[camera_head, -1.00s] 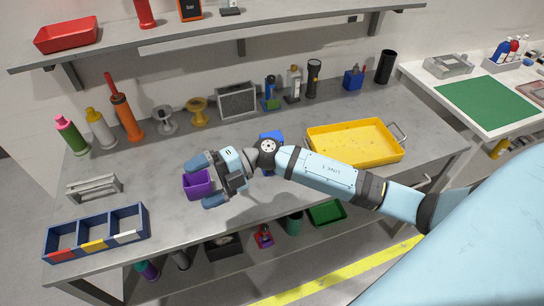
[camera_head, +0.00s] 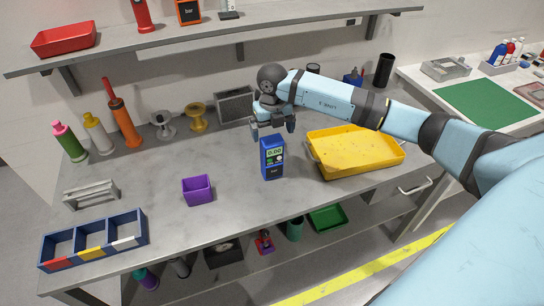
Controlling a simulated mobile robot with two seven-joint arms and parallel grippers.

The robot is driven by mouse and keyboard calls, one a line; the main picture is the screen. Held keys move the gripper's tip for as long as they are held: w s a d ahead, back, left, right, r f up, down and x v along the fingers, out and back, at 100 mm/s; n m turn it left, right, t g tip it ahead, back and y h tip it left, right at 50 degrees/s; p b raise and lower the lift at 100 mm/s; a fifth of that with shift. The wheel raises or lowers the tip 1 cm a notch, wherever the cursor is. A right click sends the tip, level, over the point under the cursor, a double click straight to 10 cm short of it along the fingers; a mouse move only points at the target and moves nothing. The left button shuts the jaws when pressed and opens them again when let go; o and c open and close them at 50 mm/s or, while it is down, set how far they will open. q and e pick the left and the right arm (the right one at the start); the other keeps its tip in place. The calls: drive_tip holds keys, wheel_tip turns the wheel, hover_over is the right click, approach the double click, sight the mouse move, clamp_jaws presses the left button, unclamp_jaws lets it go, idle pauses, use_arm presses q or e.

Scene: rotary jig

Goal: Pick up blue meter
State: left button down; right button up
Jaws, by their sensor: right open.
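The blue meter (camera_head: 271,160) stands upright on the grey workbench, left of the yellow tray. I cannot tell whether the fingers touch the meter. My left gripper is not in view.
A yellow tray (camera_head: 318,158) sits close to the meter's right. A purple box (camera_head: 197,190) stands to its left, and a blue three-bin holder (camera_head: 70,262) is at the front left. Bottles, spools and a grey box (camera_head: 234,105) line the back. A shelf (camera_head: 290,22) overhangs.

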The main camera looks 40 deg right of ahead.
sight(272, 148)
drive_tip(key=shift+s+a+f+p, duration=0.15)
drive_tip(key=shift+f+p, duration=0.25)
drive_tip(key=shift+f, duration=1.35)
drive_tip(key=shift+a+f+p, duration=0.1)
drive_tip(key=shift+f+p, duration=0.3)
drive_tip(key=shift+f, duration=1.3)
drive_tip(key=c, duration=1.1)
drive_tip(key=shift+r, duration=0.1)
